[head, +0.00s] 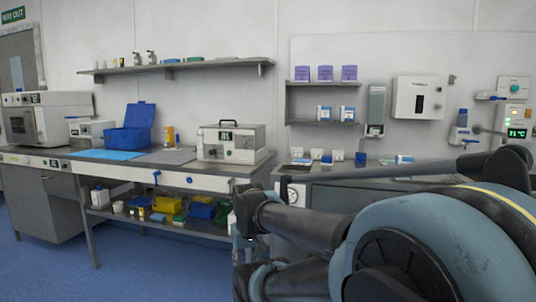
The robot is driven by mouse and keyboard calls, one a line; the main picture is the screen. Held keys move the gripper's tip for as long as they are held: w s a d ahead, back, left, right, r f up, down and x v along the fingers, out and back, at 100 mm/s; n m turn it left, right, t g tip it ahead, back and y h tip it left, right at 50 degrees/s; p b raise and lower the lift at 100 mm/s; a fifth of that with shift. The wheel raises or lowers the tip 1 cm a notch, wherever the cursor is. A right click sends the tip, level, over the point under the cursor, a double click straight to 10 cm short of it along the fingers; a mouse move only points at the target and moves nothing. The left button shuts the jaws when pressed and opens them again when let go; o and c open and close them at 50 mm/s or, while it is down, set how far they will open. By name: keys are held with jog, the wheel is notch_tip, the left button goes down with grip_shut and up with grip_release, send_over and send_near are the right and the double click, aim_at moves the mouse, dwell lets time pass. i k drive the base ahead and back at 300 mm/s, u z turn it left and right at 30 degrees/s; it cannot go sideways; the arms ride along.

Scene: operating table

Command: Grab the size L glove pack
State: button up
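No pack shows a readable size L mark from here. Three purple boxes (325,73) stand in a row on the upper level of the wall shelf at the right. Two blue-and-white packs (323,113) stand apart on the level below. The print on all of them is too small to read, so I cannot tell which is the size L glove pack. My arm fills the lower right foreground, well in front of the shelf. I cannot make out my gripper's fingers in this view.
A long workbench (215,178) runs along the wall, bearing a blue open box (130,134) and a beige device (232,144). A wall shelf (170,67) hangs above. Several containers sit underneath. Blue floor (140,270) is clear at lower left.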

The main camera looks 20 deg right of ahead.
aim_at(296, 152)
jog(key=i, duration=0.95)
jog(key=z, duration=0.1)
